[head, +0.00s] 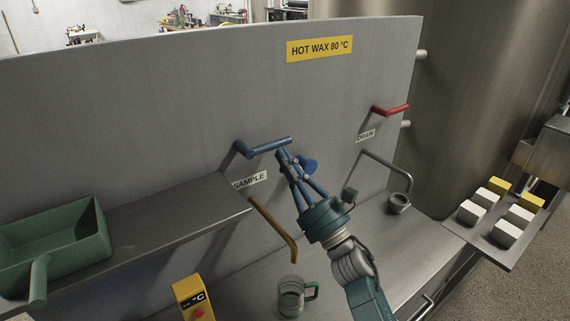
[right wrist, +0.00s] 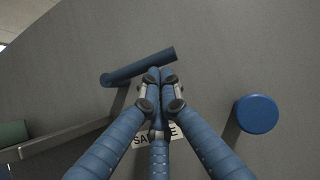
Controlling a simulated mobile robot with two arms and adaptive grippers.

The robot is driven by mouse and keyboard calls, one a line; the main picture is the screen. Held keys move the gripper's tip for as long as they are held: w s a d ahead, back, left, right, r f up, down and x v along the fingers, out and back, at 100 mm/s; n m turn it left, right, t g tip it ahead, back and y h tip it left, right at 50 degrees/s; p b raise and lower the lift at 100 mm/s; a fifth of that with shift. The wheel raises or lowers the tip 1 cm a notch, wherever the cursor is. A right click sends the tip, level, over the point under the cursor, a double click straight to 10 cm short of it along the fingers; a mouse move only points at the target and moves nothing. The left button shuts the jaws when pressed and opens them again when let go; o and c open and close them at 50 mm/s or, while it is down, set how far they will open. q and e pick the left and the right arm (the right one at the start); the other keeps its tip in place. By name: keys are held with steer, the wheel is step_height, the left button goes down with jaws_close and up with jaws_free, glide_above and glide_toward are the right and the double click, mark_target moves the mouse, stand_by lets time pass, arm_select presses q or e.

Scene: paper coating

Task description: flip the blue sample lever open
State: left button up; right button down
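The blue sample lever (head: 268,147) sticks out from the grey panel, above the SAMPLE label (head: 249,180). Its handle lies roughly sideways, pointing right. It also shows in the right wrist view (right wrist: 138,68). My right gripper (head: 283,156) has its blue fingers drawn together, with nothing visible between them. The fingertips are just below the handle's right end in both views; I cannot tell if they touch it. The fingers partly hide the label in the right wrist view. A bronze spout (head: 273,225) bends down below the label. My left gripper is not in view.
A blue round knob (head: 308,164) is right of the fingers. A red lever (head: 390,110) is by the DRAIN label, above a grey spout (head: 388,162). A shelf (head: 170,222) holds a green scoop (head: 50,243).

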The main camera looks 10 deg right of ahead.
steer(key=shift+d+r+n+g+y+b, duration=0.15)
steer(key=shift+r+n+g+y+b, duration=0.25)
steer(key=shift+n+y+b, duration=0.45)
steer(key=n+g+y+b, duration=0.1)
steer(key=n, duration=0.1)
steer(key=r+n+g, duration=0.1)
steer(key=r+n+y+b, duration=0.1)
steer(key=n, duration=0.1)
steer(key=shift+w+d+n+g+y+b, duration=0.1)
steer(key=shift+d+n+g+y+b, duration=0.2)
steer(key=shift+n+g+y, duration=0.1)
steer(key=s+a+r+n+g+b, duration=0.1)
steer(key=a+r+n+g+b, duration=0.1)
steer(key=n, duration=0.5)
steer(key=a+r+n+g+b, duration=0.2)
steer(key=r+n+g+b, duration=0.2)
steer(key=r+n+g, duration=0.2)
steer(key=shift+s+a+n+g, duration=0.2)
steer(key=shift+s+n+g, duration=0.15)
steer(key=shift+n, duration=0.9)
steer(key=shift+a+r+h, duration=0.1)
steer(key=shift+h, duration=0.25)
